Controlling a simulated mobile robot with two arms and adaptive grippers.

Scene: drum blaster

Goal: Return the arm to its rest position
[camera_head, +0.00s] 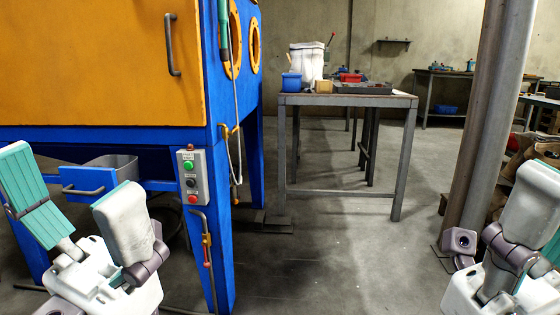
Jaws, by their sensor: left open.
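My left gripper (68,180) is in the lower left corner. Its two thick fingers stand apart, one showing a teal ribbed pad and the other a white back with a dark joint. Nothing shows between them but part of the blaster behind. My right gripper (528,205) is at the lower right edge, partly cut off by the frame. One white finger and dark joints show, so its opening cannot be told. The upper parts of both arms are out of view.
A blue and orange blaster cabinet (95,65) stands close at the left, with a grey button box (192,176) on its leg. A metal table (345,101) holds a white container (307,62). A thick post (487,120) stands at the right. Middle floor is clear.

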